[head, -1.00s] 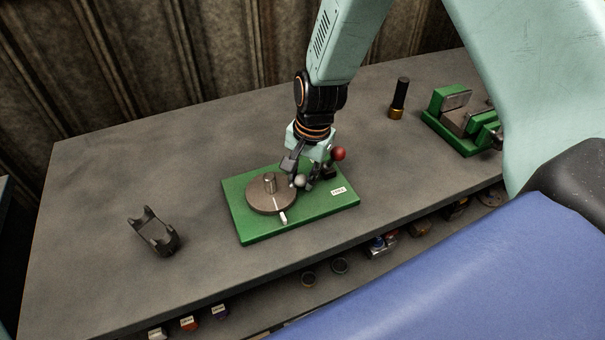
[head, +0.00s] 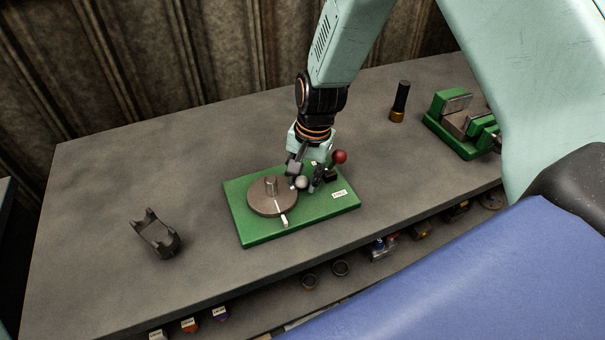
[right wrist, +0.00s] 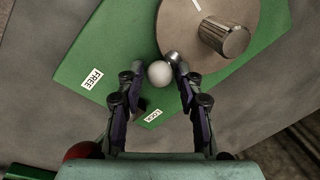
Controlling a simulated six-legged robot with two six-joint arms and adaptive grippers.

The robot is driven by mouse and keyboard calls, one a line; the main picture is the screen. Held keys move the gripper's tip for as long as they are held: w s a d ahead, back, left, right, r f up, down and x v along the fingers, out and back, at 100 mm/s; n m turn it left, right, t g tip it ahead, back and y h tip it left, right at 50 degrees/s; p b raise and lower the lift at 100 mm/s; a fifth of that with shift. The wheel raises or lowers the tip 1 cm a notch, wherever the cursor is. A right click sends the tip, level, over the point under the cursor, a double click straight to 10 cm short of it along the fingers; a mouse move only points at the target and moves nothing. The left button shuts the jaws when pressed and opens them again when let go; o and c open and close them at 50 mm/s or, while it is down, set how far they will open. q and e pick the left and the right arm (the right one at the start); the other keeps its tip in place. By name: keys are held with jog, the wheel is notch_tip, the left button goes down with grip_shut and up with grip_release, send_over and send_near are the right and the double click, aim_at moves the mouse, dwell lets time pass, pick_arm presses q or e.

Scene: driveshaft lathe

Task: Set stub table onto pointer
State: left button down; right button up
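The stub table, a round grey-brown disc (head: 264,197) with an upright metal stub (head: 271,184), sits on a green base plate (head: 310,212). The stub also shows in the right wrist view (right wrist: 226,36). A white pointer (head: 284,220) is at the disc's front edge. A pale ball knob (head: 302,182) is beside the disc's right edge. My right gripper (right wrist: 156,65) is over the plate, its fingers apart, with the ball knob (right wrist: 160,73) between or just beyond the fingertips. I cannot tell whether they touch it. My left gripper is out of view.
A red ball (head: 340,157) is at the plate's right rear. The plate carries a FREE label (right wrist: 92,78) and a LOCK label (right wrist: 152,116). A dark cradle (head: 155,235) stands left, a black-and-brass cylinder (head: 399,102) and green vise (head: 458,128) right. The bench's left side is mostly clear.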

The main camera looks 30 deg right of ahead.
jog(key=shift+o, duration=1.2)
jog(key=shift+w, duration=0.15)
jog(key=shift+r, duration=0.3)
notch_tip(320, 180, up, 11)
jog(key=s+d, duration=0.1)
jog(key=shift+s+r, duration=0.15)
jog(key=shift+c, duration=0.3)
